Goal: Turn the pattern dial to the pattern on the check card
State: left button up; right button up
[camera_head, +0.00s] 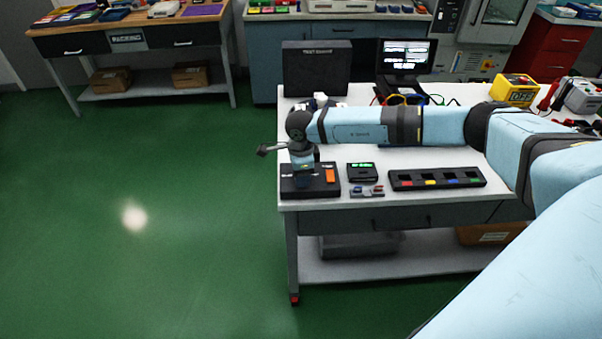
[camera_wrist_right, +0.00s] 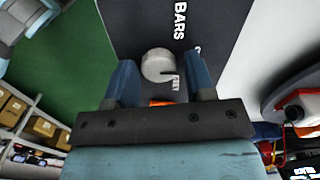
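A dark pattern box (camera_head: 322,190) with an orange part (camera_head: 330,176) lies at the table's front left corner. My right gripper (camera_head: 303,180) points down over its left part. In the right wrist view, the pale round dial (camera_wrist_right: 157,64) sits on the dark panel, with a small marked pointer at its lower right. The word BARS is printed beside it; another label is mostly cut off. My right gripper (camera_wrist_right: 162,80) has its fingers apart on either side of the dial; contact cannot be told. I cannot identify the check card. My left gripper is not in view.
A small device with a green display (camera_head: 362,171), a small part rest (camera_head: 366,191) and a black tray with coloured marks (camera_head: 437,179) lie right of the box. A monitor (camera_head: 406,55) and a black case (camera_head: 316,68) stand behind. Open green floor (camera_head: 150,180) is left.

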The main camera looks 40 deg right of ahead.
jog(key=shift+o, duration=0.6)
notch_tip(320, 180, up, 14)
jog(key=shift+b, duration=0.45)
jog(key=shift+f, duration=0.1)
